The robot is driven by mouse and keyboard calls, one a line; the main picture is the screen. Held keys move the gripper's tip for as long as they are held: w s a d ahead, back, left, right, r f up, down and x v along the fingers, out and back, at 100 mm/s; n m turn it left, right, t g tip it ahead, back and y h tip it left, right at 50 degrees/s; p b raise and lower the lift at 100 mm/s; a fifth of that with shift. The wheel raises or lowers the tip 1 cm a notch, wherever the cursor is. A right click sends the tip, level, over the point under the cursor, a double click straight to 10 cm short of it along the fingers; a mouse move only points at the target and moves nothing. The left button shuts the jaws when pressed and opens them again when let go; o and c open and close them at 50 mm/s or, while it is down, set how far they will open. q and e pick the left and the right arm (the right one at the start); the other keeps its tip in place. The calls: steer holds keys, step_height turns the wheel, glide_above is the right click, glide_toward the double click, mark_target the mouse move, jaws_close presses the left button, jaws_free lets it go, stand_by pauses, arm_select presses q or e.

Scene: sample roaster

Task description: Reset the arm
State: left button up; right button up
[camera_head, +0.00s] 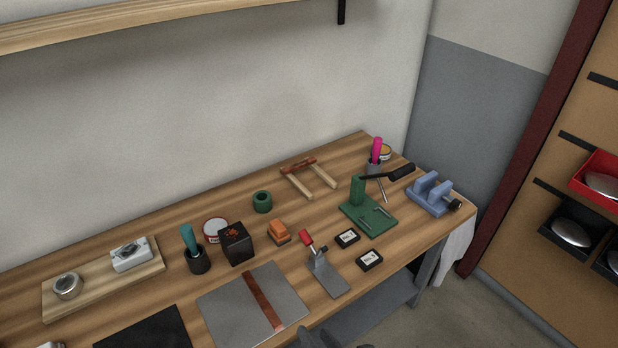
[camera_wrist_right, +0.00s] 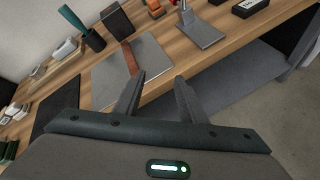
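My right gripper (camera_wrist_right: 160,78) is open and empty in the right wrist view, its two dark fingers apart in front of the bench's front edge. In the head view only a grey part of it (camera_head: 322,338) shows at the bottom edge, below the grey plate with a brown strip (camera_head: 223,303). That plate also shows in the right wrist view (camera_wrist_right: 110,80), beyond the fingers. My left gripper is in neither view. A green stand with a black-handled lever (camera_head: 359,192) is upright on the right part of the wooden bench (camera_head: 225,277).
A grey metal stand with a red knob (camera_head: 325,272), two small black labelled boxes (camera_head: 347,238), an orange block (camera_head: 278,231) and a black box (camera_head: 236,243) are on the bench. A blue vise (camera_head: 430,193) is at the right end. A grey lower shelf (camera_wrist_right: 235,90) lies under the bench.

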steer(key=s+d+f+m+g+h, duration=0.2)
steer(key=s+d+m+g, duration=0.2)
steer(key=s+d+m, duration=0.85)
steer(key=s+d+f+m+g+h, duration=0.3)
steer(key=d+m, duration=0.5)
steer(key=m, duration=1.2)
step_height(320, 180, down, 24)
steer(key=w+a, duration=0.1)
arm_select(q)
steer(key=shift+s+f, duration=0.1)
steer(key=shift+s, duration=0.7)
arm_select(e)
steer(key=s+f, duration=0.6)
steer(key=f, duration=0.3)
steer(key=s+f, duration=0.6)
steer(key=f, duration=0.3)
steer(key=shift+d+n+y, duration=0.3)
steer(key=shift+n+y, duration=0.1)
steer(key=shift+n, duration=0.05)
